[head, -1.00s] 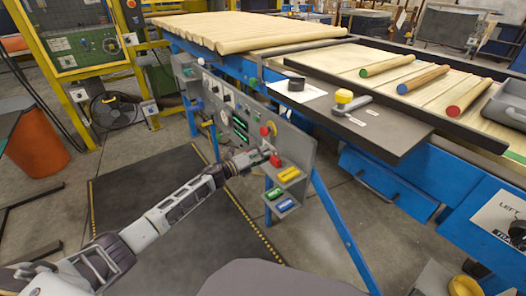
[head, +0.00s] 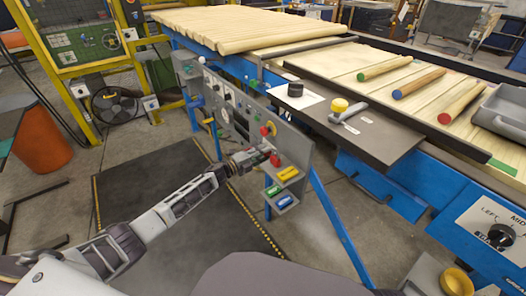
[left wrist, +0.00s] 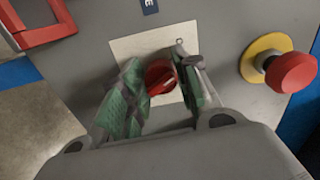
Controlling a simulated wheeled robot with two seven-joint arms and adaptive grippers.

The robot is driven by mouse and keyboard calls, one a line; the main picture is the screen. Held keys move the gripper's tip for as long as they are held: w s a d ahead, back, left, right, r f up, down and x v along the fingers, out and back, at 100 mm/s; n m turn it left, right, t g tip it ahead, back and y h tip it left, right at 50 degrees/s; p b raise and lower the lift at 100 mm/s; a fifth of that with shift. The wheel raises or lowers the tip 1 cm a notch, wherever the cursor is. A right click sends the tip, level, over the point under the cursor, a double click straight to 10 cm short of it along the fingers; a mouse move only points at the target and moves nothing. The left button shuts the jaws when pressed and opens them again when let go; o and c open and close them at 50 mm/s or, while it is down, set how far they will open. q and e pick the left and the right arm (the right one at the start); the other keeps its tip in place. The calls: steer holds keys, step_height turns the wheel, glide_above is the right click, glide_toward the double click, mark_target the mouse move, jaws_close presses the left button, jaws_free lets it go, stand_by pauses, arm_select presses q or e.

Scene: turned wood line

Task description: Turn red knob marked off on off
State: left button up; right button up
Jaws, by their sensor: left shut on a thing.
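The red knob (left wrist: 160,76) sits on a pale square plate on the grey control panel (head: 297,147). In the left wrist view it lies between the green-padded fingers of my left gripper (left wrist: 158,88). My left gripper is shut on the knob, with a finger on each side. In the head view the gripper (head: 262,157) reaches the lower right of the panel, and a bit of the red knob (head: 275,160) shows past its tip. The plate's marking is mostly hidden and too small to read. My right gripper is not in view.
A red mushroom button on a yellow collar (left wrist: 291,72) stands out right of the knob. Yellow (head: 288,173) and blue (head: 284,201) items sit on small shelves under the panel.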

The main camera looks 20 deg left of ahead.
arm_select(q)
steer(key=shift+a+n+p, duration=0.1)
steer(key=shift+n+p, duration=0.75)
steer(key=shift+n, duration=0.75)
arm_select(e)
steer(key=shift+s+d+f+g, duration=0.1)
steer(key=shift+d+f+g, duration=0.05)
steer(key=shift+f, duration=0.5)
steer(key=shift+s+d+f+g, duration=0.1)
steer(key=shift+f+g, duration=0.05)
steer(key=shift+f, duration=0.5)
arm_select(q)
steer(key=shift+f, duration=0.1)
steer(key=o, duration=1)
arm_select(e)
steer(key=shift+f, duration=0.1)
arm_select(q)
steer(key=shift+s, duration=0.1)
steer(key=v, duration=1.1)
steer(key=shift+s+a, duration=0.3)
